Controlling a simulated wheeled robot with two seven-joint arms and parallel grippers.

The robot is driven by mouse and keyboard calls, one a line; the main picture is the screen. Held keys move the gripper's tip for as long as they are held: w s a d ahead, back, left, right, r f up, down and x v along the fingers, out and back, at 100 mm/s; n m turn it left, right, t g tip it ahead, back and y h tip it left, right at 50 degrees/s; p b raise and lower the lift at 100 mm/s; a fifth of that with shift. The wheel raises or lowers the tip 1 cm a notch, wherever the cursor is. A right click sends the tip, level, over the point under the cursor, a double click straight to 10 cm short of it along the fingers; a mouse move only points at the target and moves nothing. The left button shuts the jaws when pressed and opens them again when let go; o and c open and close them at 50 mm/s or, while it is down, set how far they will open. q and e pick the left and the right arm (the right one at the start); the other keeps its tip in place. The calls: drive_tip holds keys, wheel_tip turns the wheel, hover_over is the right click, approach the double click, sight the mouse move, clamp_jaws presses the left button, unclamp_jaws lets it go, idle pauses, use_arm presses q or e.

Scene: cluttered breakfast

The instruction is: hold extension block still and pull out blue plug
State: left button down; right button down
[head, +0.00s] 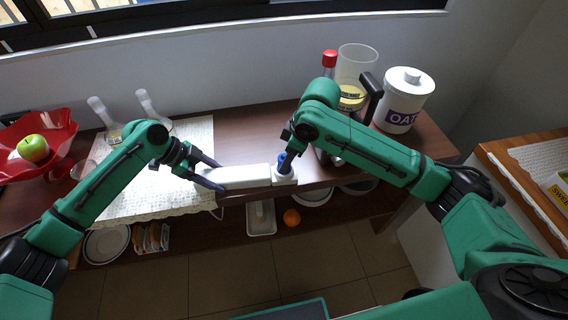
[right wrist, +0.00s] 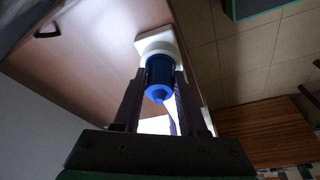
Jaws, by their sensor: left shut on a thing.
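The white extension block (head: 245,177) lies along the front edge of the brown table in the head view. My left gripper (head: 219,176) is shut on its left end, one finger on each long side. The blue plug (head: 282,160) stands upright in the block's right end. My right gripper (head: 288,153) is over the plug, pointing down. In the right wrist view the blue plug (right wrist: 160,76) lies between the two fingers of the open right gripper (right wrist: 162,82). The plug's base meets the white block end (right wrist: 150,38). The right gripper partly hides the plug in the head view.
A clear pitcher (head: 355,72), a red-capped bottle (head: 329,60) and a white oats canister (head: 404,100) stand behind my right arm. A red bowl (head: 62,128) with a green apple (head: 33,148) is at left. An orange (head: 291,217) lies on the lower shelf.

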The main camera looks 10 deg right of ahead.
sight(281, 156)
use_arm(q)
drive_tip(key=shift+f, duration=0.1)
use_arm(e)
drive_tip(key=shift+r, duration=0.65)
drive_tip(key=shift+r, duration=0.3)
drive_tip(key=shift+r, duration=2.2)
use_arm(q)
unclamp_jaws()
drive_tip(key=shift+v, duration=3.85)
drive_tip(key=v, duration=1.2)
